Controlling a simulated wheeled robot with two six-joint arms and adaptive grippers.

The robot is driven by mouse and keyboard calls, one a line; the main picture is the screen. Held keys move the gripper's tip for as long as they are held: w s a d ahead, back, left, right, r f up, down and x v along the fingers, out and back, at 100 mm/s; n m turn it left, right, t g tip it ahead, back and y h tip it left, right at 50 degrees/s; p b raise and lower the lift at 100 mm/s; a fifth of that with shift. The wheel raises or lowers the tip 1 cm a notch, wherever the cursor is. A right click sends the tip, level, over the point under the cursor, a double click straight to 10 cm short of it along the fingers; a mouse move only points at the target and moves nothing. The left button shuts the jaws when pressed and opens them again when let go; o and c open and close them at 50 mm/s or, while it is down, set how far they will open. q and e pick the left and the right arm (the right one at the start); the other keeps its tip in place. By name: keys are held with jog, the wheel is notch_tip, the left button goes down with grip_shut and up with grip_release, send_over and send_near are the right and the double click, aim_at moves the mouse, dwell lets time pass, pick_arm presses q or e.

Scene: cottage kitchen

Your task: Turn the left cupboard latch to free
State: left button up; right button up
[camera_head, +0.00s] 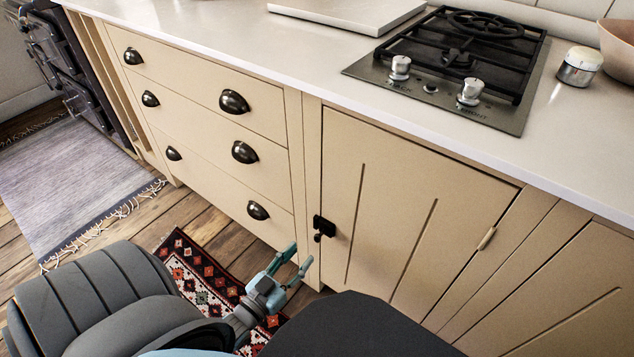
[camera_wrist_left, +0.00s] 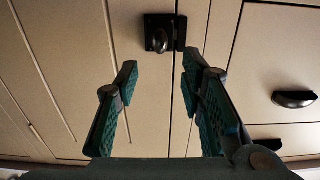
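The left cupboard latch (camera_head: 323,227) is a small black fitting with a rounded knob, at the left edge of the cream cupboard door (camera_head: 400,210). The latch also shows at the top of the left wrist view (camera_wrist_left: 160,36), where its dark plate reaches the door seam. My left gripper (camera_head: 299,257) is below and left of the latch, apart from it. In the left wrist view its two teal-padded fingers (camera_wrist_left: 158,90) stand wide apart with nothing between them. The exact turn of the latch is hard to tell. My right gripper is not in view.
A drawer stack (camera_head: 205,110) with black cup pulls is left of the door. Above is a white worktop (camera_head: 250,45) with a gas hob (camera_head: 450,75). A patterned rug (camera_head: 205,280) lies on the wooden floor below.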

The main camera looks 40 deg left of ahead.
aim_at(315, 238)
pick_arm(q)
jog(key=w+b, duration=0.2)
jog(key=w, duration=0.6)
jog(key=shift+a+f, duration=0.1)
jog(key=shift+f, duration=0.05)
jog(key=shift+w, duration=0.35)
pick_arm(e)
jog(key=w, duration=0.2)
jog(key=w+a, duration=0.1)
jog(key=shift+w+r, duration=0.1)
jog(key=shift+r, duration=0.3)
pick_arm(q)
grip_shut()
